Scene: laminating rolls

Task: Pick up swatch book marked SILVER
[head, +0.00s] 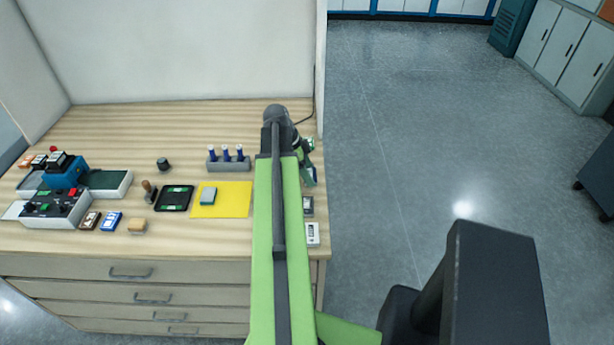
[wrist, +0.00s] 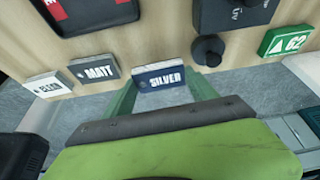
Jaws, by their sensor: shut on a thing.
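The swatch book marked SILVER (wrist: 160,78), dark blue and white with white lettering, is between the green fingers of my gripper (wrist: 162,94) in the wrist view. The gripper is shut on it, at the table's edge. I cannot tell whether it touches the table. In the head view my gripper (head: 309,176) is at the right edge of the table, partly behind my arm, and the book is too small to make out clearly.
Swatch books marked MATT (wrist: 95,71) and CLEAR (wrist: 48,86) lie left of SILVER in the wrist view. A black knob-like thing (wrist: 208,50) and a green block marked 62 (wrist: 285,40) are to the right. Open floor (head: 420,150) lies right of the table.

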